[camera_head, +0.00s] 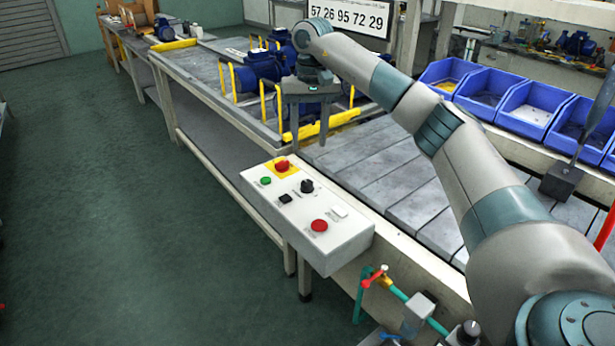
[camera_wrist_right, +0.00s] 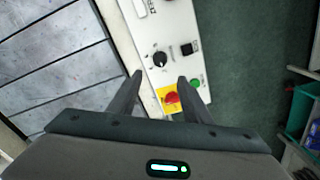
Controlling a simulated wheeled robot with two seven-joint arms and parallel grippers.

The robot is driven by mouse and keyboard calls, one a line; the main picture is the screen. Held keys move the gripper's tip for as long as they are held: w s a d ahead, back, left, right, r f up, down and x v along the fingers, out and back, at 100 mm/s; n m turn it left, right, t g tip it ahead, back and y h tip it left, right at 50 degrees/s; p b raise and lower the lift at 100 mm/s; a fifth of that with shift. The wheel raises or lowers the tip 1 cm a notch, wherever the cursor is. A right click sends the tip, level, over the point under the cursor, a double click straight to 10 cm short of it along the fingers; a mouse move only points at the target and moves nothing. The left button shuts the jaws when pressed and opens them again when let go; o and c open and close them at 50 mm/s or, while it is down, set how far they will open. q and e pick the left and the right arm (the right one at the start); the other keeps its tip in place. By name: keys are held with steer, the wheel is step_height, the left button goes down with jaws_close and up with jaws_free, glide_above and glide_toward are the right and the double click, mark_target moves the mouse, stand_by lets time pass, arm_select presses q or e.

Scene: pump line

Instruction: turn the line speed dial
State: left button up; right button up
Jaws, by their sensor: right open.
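The line speed dial is a black knob (camera_head: 307,186) on the sloping top of the white control box (camera_head: 336,243). It also shows in the right wrist view as a black knob (camera_wrist_right: 160,59), a little beyond the gap between the fingertips. My right gripper (camera_head: 309,138) is open and empty, its fingers pointing down, above and behind the box in the head view. In the right wrist view the two dark fingers (camera_wrist_right: 160,77) stand apart on either side of the line to the dial. They do not appear to touch it. My left gripper is out of view.
The box also carries a red button on yellow (camera_head: 282,165), a green button (camera_head: 265,181), a black switch (camera_head: 285,198) and a red button (camera_head: 319,225). Blue pumps (camera_head: 258,72) stand behind on the line. Blue bins (camera_head: 531,107) line the right. Open floor lies left.

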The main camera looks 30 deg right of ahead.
mark_target(307, 182)
step_height(307, 182, down, 11)
steer(key=shift+a+f+p, duration=0.15)
steer(key=shift+p, duration=0.25)
steer(key=shift+f, duration=0.55)
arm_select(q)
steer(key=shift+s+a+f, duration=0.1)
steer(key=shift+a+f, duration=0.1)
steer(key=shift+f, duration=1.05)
arm_select(e)
steer(key=shift+w+f, duration=0.1)
